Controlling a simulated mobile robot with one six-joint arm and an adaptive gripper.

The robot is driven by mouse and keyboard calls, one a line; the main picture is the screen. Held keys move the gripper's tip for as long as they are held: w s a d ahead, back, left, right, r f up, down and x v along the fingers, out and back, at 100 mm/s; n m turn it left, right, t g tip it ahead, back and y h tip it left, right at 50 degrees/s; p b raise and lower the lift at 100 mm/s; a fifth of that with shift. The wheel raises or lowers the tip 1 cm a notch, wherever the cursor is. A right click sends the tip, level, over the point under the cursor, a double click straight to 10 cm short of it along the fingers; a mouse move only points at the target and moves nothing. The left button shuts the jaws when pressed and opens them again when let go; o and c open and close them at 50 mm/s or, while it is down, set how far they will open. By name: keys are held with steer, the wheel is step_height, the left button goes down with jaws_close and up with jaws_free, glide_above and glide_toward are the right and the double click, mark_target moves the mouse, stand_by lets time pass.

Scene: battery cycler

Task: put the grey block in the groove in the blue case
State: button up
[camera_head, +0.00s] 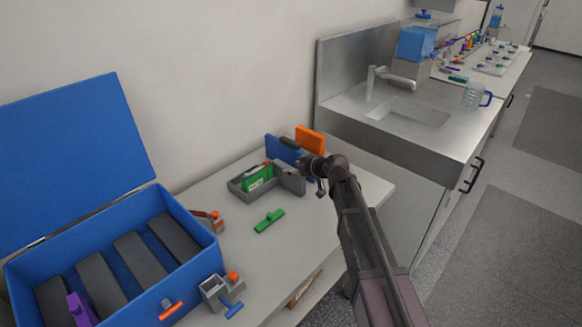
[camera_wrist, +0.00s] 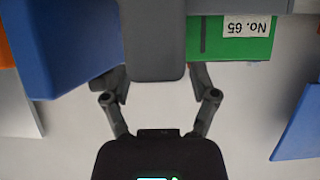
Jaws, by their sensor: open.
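The grey block (camera_wrist: 153,45) is a plain slab with rounded edges, between the spread fingers of my gripper (camera_wrist: 155,84) in the wrist view. In the head view I take it to be the grey slab (camera_head: 292,180) at the right end of the grey tray. My gripper (camera_head: 308,167) is open, close beside it; gaps show on both sides and nothing is gripped. The big blue case (camera_head: 195,268) stands open at the left, lid raised. Several dark grey bars (camera_head: 140,258) lie in it with gaps between them. A purple piece (camera_head: 80,310) is at its front.
A grey tray (camera_head: 240,193) holds a green labelled box (camera_head: 260,177). Blue (camera_head: 283,150) and orange (camera_head: 310,140) pieces stand behind my gripper. A green piece (camera_head: 269,220) and small clamps (camera_head: 222,290) lie nearer the case. Bare tabletop (camera_head: 325,225) shows at the right.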

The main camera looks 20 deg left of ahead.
steer(key=p+v, duration=0.4)
steer(key=v, duration=0.5)
steer(key=shift+d, duration=0.3)
steer(key=shift+r, duration=0.1)
